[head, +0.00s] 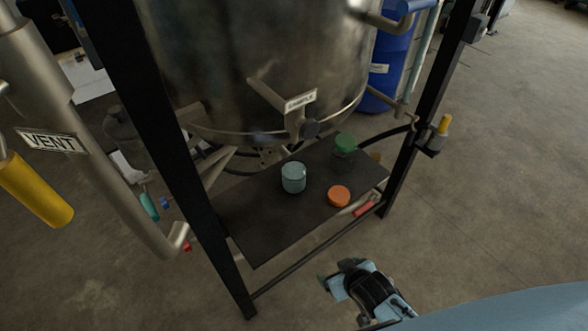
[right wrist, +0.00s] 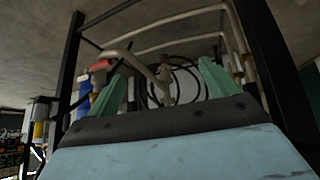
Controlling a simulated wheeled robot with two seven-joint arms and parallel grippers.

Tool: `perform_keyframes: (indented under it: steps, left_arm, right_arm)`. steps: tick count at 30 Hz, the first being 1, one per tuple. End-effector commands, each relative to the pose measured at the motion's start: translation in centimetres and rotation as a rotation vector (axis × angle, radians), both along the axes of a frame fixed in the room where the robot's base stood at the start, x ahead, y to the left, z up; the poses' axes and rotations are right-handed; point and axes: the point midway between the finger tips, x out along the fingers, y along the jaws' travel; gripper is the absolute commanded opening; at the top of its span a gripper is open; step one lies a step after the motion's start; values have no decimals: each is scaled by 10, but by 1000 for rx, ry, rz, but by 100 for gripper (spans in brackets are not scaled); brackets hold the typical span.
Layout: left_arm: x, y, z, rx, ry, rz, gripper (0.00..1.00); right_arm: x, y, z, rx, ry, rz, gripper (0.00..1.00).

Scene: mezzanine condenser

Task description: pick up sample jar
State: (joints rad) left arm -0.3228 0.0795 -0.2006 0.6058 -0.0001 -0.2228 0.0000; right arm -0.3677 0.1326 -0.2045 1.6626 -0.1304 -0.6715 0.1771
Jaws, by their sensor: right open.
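A clear, bluish glass sample jar (head: 293,178) stands upright and uncovered on a dark shelf (head: 255,225) below the steel vessel. An orange lid (head: 339,196) lies on the shelf to its right. My right gripper (head: 332,284) is in front of the shelf, lower right of the jar and apart from it. Its two green fingers also show in the right wrist view (right wrist: 160,85), open with nothing between them. I cannot make out the jar in that view. My left gripper is out of view.
A green-capped item (head: 345,143) stands behind the jar. The steel vessel (head: 255,65) with a "SAMPLE" valve hangs above the shelf. Black frame posts (head: 175,150) and a low front bar (head: 315,256) bound it. A vent pipe (head: 95,165) is at left. The floor at right is clear.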

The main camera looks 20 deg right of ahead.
Motion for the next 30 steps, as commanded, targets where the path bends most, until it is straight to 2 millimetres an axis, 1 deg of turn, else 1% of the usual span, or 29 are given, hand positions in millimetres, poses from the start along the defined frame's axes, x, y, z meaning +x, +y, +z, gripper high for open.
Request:
perform_keyframes:
  steps: [1, 3, 7, 8, 9, 11, 12, 15, 18, 22, 26, 30]
  left_arm:
    - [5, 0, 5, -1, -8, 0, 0]
    - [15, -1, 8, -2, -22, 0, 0]
    - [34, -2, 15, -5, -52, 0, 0]
    - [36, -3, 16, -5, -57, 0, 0]
    - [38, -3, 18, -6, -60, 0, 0]
    - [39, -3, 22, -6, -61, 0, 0]
    - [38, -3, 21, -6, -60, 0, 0]
    - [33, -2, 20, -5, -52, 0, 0]
    - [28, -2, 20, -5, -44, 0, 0]
    - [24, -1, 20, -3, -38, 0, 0]
    - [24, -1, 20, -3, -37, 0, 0]
    - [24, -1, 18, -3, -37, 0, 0]
  right_arm:
    - [10, 2, 28, 5, -38, -6, 86]
    - [21, 3, 59, 12, -82, -17, 86]
    - [36, 5, 113, 23, -157, -34, 86]
    - [39, 6, 125, 27, -177, -38, 86]
    - [45, 7, 144, 34, -216, -42, 86]
    - [63, 11, 178, 54, -320, -44, 86]
    - [72, 13, 184, 66, -369, -39, 86]
    - [89, 21, 194, 96, -466, -20, 86]
    - [101, 28, 202, 119, -541, 3, 86]
    - [111, 36, 209, 146, -610, 32, 86]
    - [123, 40, 209, 159, -638, 44, 86]
    - [147, 44, 203, 160, -642, 45, 86]
